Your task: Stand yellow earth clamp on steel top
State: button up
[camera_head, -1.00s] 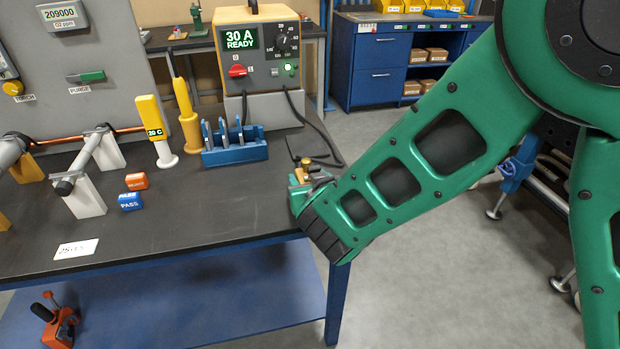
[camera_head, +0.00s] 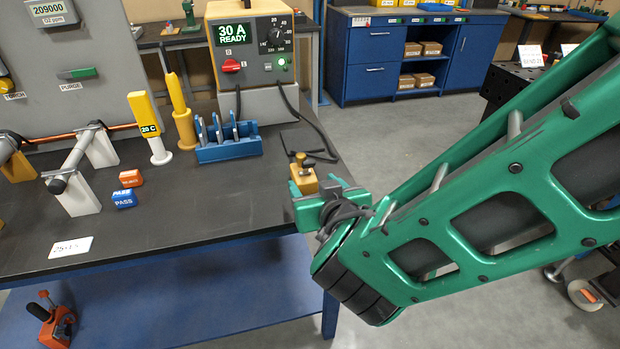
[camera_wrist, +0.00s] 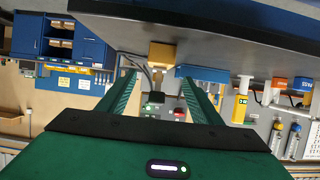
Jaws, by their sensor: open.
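In the wrist view, the yellow block (camera_wrist: 162,53) shows ahead, around the line between my fingertips. My gripper (camera_head: 318,190) is open, its green fingers close by the clamp and partly covering it. The wrist view shows both fingers (camera_wrist: 160,82) spread apart with nothing clasped. I cannot tell whether they touch the clamp. A dark, perforated table top (camera_head: 512,84) stands at the right, partly behind my arm; it may be the steel top.
A blue rack (camera_head: 230,150), a welding power unit (camera_head: 258,60) and its black cable stand behind the clamp. Open floor lies right of the bench, before blue cabinets (camera_head: 375,75).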

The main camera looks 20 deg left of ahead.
jog(key=shift+v, duration=0.95)
jog(key=w+d+m+h, duration=0.2)
jog(key=w+d+h, duration=0.15)
jog(key=d, duration=0.45)
jog(key=w+d+m+h, duration=0.2)
jog(key=w+d, duration=0.3)
jog(key=d, duration=0.2)
jog(key=s+d+f+m+g+h, duration=0.1)
jog(key=d+m+g+h, duration=0.35)
jog(key=d, duration=1.75)
jog(key=s+d+m+g, duration=0.4)
jog(key=s+d+g, duration=0.1)
jog(key=s+d, duration=1.15)
jog(key=s+r+g+y, duration=0.2)
jog(key=s+y, duration=0.1)
jog(key=s, duration=0.6)
jog(key=shift+s+d, duration=0.15)
jog(key=shift+d, duration=0.05)
